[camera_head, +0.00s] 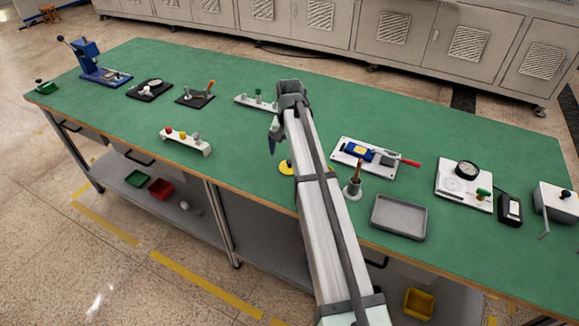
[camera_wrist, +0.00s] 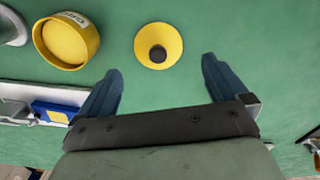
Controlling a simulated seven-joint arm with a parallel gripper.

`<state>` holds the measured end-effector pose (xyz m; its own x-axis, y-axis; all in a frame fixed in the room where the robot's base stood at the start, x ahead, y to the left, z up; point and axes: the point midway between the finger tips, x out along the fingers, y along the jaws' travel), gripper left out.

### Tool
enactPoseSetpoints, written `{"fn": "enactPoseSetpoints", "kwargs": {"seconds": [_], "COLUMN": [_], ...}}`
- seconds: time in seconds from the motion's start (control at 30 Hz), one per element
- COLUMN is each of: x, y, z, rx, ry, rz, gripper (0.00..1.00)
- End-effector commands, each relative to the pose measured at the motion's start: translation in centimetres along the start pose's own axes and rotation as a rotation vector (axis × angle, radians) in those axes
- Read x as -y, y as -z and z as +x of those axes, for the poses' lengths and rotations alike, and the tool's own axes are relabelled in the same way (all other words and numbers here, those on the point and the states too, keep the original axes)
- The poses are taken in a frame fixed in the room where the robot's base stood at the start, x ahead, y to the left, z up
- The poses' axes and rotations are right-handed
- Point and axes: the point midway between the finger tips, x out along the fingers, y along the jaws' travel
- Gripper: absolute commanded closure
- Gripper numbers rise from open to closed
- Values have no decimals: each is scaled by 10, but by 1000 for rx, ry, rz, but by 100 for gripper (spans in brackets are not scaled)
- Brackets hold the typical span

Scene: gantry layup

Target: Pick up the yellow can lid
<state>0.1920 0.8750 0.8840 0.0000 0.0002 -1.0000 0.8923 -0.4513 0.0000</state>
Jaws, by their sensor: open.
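The yellow can lid (camera_wrist: 172,46), a round disc with a dark knob in its middle, lies on the green table in the wrist view. It shows in the head view as a small yellow disc (camera_head: 285,168), partly covered by my arm. A yellow can (camera_wrist: 66,41) with a white label stands to its left in the wrist view; in the head view my arm seems to hide it. My gripper (camera_wrist: 161,65) is open and empty, its two blue fingers apart, with the lid just beyond the fingertips. In the head view my gripper (camera_head: 274,136) is above the table.
A white fixture with a blue block (camera_head: 358,153) and red handle stands right of my arm. Nearby are a brush holder (camera_head: 352,191) and a grey tray (camera_head: 399,217). A white rack (camera_head: 185,141) with coloured knobs stands left. Green table between rack and lid is clear.

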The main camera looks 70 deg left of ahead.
Motion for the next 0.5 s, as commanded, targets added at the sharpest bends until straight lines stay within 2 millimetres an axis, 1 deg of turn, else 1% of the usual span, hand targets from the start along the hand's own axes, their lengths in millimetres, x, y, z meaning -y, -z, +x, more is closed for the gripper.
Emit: {"fn": "enactPoseSetpoints", "kwargs": {"seconds": [0.27, 0.4, 0.5], "x": [-2, -2, -2], "y": [-6, -5, -5], "z": [30, 46, 50], "rx": [2, 1, 0], "ry": [-1, 0, 0], "rz": [0, 0, -1], "gripper": [0, 0, 0]}}
